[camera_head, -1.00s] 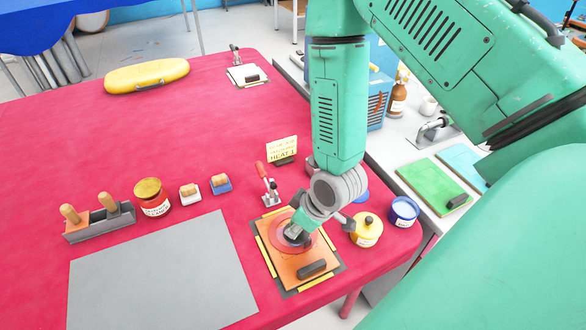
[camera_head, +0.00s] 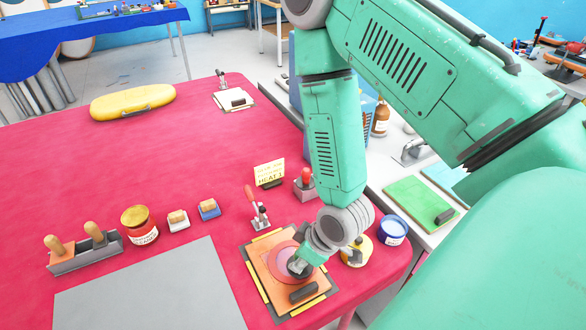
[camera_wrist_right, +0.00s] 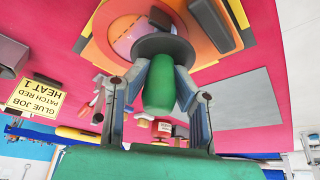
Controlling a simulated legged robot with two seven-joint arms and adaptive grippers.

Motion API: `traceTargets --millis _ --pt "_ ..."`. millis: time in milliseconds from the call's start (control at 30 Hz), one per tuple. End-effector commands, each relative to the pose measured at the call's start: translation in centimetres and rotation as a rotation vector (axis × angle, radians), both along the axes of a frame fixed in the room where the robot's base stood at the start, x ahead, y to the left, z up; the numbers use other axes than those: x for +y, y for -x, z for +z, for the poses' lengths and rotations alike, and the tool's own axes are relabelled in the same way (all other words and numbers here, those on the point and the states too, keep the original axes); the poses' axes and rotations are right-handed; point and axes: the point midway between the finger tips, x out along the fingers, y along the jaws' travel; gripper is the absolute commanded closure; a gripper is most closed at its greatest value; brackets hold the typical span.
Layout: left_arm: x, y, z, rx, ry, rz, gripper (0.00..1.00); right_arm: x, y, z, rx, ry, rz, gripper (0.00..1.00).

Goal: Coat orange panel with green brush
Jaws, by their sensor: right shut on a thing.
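The orange panel (camera_head: 263,269) lies on the red table near its right front corner, with yellow strips along its edges and a dark block handle (camera_head: 303,293). A pinkish round patch (camera_head: 281,255) shows on the panel. My right gripper (camera_head: 301,262) is over the panel, shut on the green brush. In the wrist view the brush's green handle (camera_wrist_right: 158,90) is between my right gripper's fingers (camera_wrist_right: 163,72), with its dark round head (camera_wrist_right: 163,44) at the panel's pinkish patch (camera_wrist_right: 128,38). Whether its underside touches is hidden. My left gripper is not in view.
A red-handled clamp (camera_head: 257,212) stands by the panel's far edge. A sign (camera_head: 268,172) and a red-knobbed tool (camera_head: 305,182) are behind. Yellow (camera_head: 358,251) and blue (camera_head: 391,231) pots stand right. A grey mat (camera_head: 150,295) lies left. The table's middle is clear.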

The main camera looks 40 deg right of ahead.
Motion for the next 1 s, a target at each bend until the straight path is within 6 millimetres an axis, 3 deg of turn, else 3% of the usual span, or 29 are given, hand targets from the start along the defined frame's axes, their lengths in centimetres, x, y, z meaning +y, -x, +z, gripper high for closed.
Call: traceTargets --millis 333,1000 --pt "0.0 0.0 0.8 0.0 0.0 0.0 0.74 -0.7 -2.9 0.3 -0.01 0.001 -0.001 1.0" --pt "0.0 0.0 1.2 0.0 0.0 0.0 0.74 -1.5 -6.5 0.2 -0.011 0.0 -0.001 1.0"
